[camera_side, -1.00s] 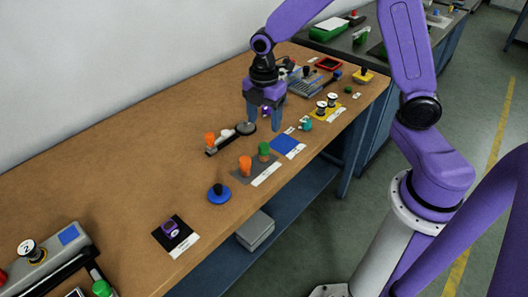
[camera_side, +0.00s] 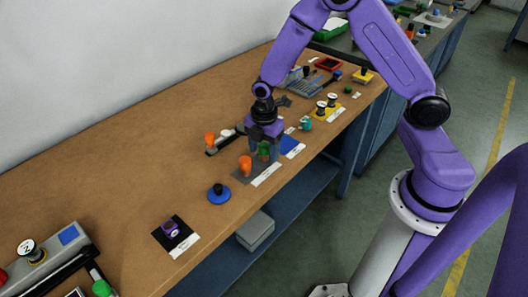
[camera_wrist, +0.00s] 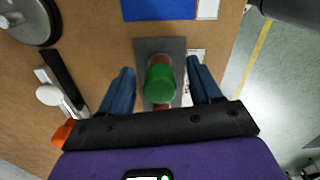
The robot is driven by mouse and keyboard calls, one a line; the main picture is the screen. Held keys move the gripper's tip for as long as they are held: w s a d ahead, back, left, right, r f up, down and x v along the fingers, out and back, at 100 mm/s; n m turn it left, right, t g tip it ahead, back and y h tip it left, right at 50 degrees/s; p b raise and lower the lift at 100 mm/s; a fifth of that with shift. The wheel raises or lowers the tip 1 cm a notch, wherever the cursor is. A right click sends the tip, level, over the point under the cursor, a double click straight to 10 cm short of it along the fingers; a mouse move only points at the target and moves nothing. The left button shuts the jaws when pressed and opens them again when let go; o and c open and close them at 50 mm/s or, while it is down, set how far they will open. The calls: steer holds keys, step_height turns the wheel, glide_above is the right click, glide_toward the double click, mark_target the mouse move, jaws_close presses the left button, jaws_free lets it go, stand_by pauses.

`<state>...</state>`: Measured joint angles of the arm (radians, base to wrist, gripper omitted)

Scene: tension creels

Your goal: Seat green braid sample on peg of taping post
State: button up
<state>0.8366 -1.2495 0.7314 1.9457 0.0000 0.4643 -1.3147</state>
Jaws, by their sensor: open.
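In the wrist view the green sample (camera_wrist: 160,82) lies between the two spread fingers (camera_wrist: 160,68), with a visible gap on each side. I cannot tell for sure which object is the taping post; a blue round base with a dark knob (camera_side: 219,192) stands left of the mat.
A dark bar with an orange piece (camera_side: 210,139) lies just left of my gripper. A blue patch (camera_side: 292,145) and a teal piece (camera_side: 306,124) are to the right. A black pad with a purple piece (camera_side: 171,230) is at the front. The bench's left middle is bare.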

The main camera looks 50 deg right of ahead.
steer(key=shift+f, duration=0.2)
steer(key=c, duration=1.1)
steer(key=shift+c, duration=0.2)
steer(key=shift+r, duration=0.1)
